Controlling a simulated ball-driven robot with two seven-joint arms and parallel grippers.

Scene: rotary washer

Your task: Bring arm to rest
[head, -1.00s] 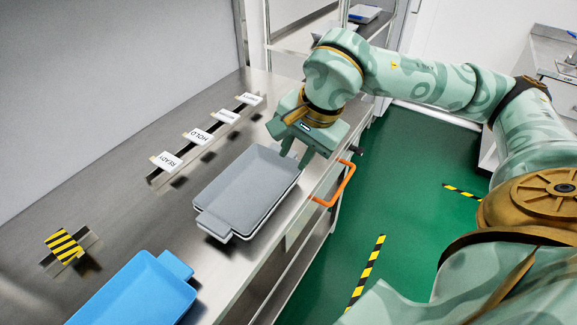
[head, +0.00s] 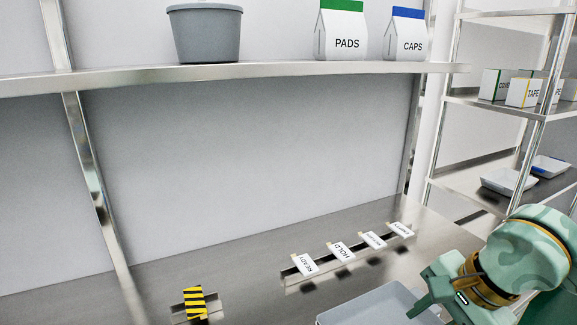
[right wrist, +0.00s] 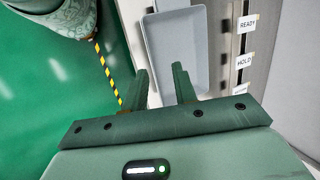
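My right arm comes in at the lower right of the head view. Its gripper (head: 424,301) is at the bottom edge of that view, beside the right end of a grey tray (head: 362,306), and is partly cut off. In the right wrist view the two fingers (right wrist: 160,68) stand apart with nothing between them. The grey tray (right wrist: 171,50) lies beyond the fingertips there. I cannot tell whether a finger touches the tray. My left arm and gripper are not in view.
The tray is on a steel bench (head: 250,270) along the wall. Label cards (head: 305,265) stand on a rail behind it. A striped block (head: 195,302) is at left. A shelf (head: 270,72) holds a grey tub (head: 204,33) and cartons. Green floor (right wrist: 50,90) is open beside the bench.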

